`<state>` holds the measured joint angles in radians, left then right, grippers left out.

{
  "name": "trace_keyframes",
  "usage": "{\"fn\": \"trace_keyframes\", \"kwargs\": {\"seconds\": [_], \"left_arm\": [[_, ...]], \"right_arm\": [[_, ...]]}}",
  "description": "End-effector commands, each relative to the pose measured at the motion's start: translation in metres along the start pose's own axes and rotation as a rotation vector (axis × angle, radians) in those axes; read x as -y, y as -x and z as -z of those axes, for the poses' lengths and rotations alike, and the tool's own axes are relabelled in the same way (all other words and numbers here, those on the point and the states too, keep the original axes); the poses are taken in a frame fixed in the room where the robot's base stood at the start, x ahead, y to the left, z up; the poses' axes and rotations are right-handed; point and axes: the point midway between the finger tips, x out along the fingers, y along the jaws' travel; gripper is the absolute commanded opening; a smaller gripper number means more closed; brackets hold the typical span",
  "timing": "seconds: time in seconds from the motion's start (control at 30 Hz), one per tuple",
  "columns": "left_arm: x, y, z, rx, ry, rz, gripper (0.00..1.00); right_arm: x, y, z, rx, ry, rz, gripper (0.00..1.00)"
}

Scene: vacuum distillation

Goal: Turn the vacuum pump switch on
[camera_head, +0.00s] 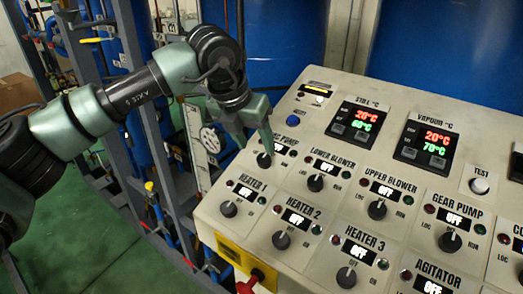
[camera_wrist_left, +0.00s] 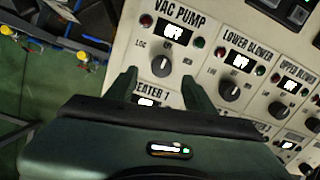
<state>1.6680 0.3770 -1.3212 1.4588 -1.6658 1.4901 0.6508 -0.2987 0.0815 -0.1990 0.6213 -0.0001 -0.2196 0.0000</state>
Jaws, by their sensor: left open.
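The vacuum pump switch is a black round knob (camera_head: 264,160) on the sloped grey control panel (camera_head: 208,214), at its left side. In the left wrist view the knob (camera_wrist_left: 161,66) sits under the "VAC PUMP" label, and the small display (camera_wrist_left: 175,33) above it reads OFF. My left gripper (camera_head: 255,150) is open and reaches down over this knob, partly hiding its label in the head view. In the left wrist view the two fingertips of the left gripper (camera_wrist_left: 160,78) lie on either side of the knob, slightly below it. Contact cannot be told. My right gripper is not in view.
Close by are the Heater 1 knob (camera_head: 228,209) and the Lower Blower knob (camera_head: 315,183). Two digital temperature displays (camera_head: 358,121) (camera_head: 426,143) sit higher on the panel. Blue tanks (camera_head: 278,40) stand behind it. Pipes and a metal frame stand to the left.

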Motion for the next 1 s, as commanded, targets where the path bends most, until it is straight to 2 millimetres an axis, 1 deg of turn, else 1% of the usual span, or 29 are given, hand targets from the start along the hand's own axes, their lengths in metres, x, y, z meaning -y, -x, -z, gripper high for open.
{"fn": "trace_keyframes", "kwargs": {"seconds": [0.03, 0.1, 0.2, 0.33, 0.47, 0.67, 0.7, 0.77, 0.8, 0.87, 0.9, 1.0], "left_arm": [[0.002, -0.005, 0.000, -0.005, 0.000, 0.003, 0.53], [0.002, -0.017, -0.001, -0.004, -0.001, 0.003, 0.53], [0.002, -0.033, -0.001, -0.004, -0.001, 0.004, 0.53], [0.002, -0.047, -0.001, -0.002, -0.001, 0.005, 0.53], [0.002, -0.054, 0.000, 0.000, -0.002, 0.004, 0.53], [0.002, -0.056, 0.000, 0.001, -0.002, 0.005, 0.53], [0.002, -0.056, 0.000, 0.001, -0.002, 0.005, 0.51], [0.002, -0.055, 0.000, 0.001, -0.002, 0.005, 0.34], [0.002, -0.055, 0.000, 0.001, -0.002, 0.005, 0.23], [0.002, -0.055, 0.000, 0.001, -0.002, 0.005, 0.06], [0.002, -0.055, 0.000, 0.001, -0.002, 0.005, 0.00], [0.002, -0.055, 0.000, 0.001, -0.003, 0.005, 0.00]], "right_arm": [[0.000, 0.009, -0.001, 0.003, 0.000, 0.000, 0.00], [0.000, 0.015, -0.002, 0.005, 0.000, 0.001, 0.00], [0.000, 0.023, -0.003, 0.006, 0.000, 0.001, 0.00], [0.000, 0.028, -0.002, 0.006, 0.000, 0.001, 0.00], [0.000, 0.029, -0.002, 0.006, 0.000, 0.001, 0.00], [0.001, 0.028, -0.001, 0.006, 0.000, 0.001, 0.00], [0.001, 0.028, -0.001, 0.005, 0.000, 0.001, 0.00], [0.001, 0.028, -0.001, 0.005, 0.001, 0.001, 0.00], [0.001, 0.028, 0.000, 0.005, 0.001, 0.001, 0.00], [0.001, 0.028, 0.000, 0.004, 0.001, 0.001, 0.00], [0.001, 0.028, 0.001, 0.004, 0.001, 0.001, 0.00], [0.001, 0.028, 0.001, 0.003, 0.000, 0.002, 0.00]]}}
